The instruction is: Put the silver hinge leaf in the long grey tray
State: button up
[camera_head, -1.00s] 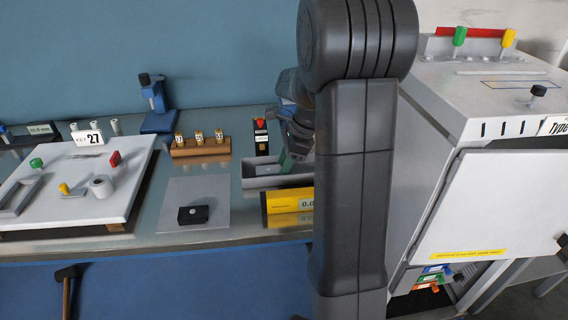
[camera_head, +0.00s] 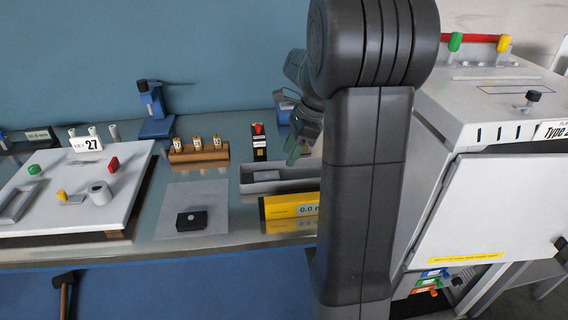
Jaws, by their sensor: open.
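The long grey tray (camera_head: 255,188) stands on the bench left of my arm, and its right end is hidden behind the arm. A small flat silver-grey piece (camera_head: 265,175), which looks like the hinge leaf, lies inside the tray towards its left part; its details are too small to tell. My gripper (camera_head: 293,160) is above the tray, to the right of this piece and apart from it. It is open, with nothing seen between its fingers. My arm partly hides it.
A yellow display box (camera_head: 280,206) stands in front of the tray. A black and red device (camera_head: 259,143) stands behind it. A wooden block with brass pieces (camera_head: 199,155) and a white board (camera_head: 95,216) are to the left. A white cabinet (camera_head: 480,200) is at right.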

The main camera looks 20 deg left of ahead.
jog(key=v, duration=0.5)
jog(key=shift+w+d+r, duration=0.1)
jog(key=shift+r, duration=0.25)
